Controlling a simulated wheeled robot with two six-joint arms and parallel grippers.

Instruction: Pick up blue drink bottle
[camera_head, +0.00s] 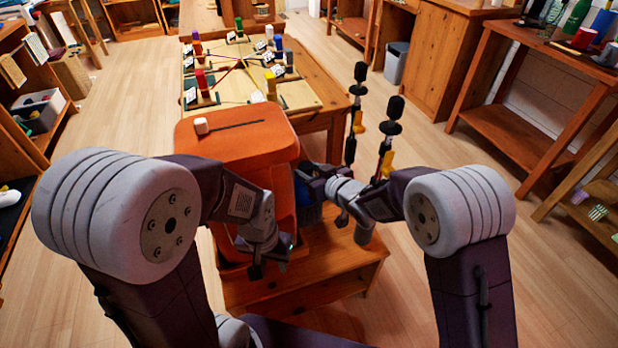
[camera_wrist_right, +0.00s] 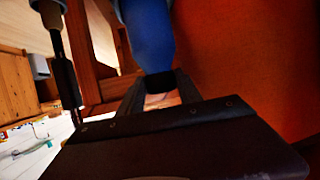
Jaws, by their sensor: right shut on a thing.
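The blue drink bottle (camera_wrist_right: 148,38) fills the top middle of the right wrist view, with its dark end between the fingers of my right gripper (camera_wrist_right: 160,88). The gripper is shut on it. In the head view, a blue patch (camera_head: 311,214) shows just below my right gripper (camera_head: 306,186), beside the orange box-like piece; the arm hides most of it. My left gripper (camera_head: 268,262) hangs lower, in front of the orange piece, with nothing visible in it. Its finger opening is too dark and small to judge.
The orange piece (camera_head: 240,140) stands on a low wooden table (camera_head: 340,272), close to both grippers. Tall black-handled tools (camera_head: 390,125) rise beside the right forearm. A board-game table (camera_head: 318,75) is behind. A shelf (camera_head: 525,140) stands right; open floor (camera_head: 450,190) lies between.

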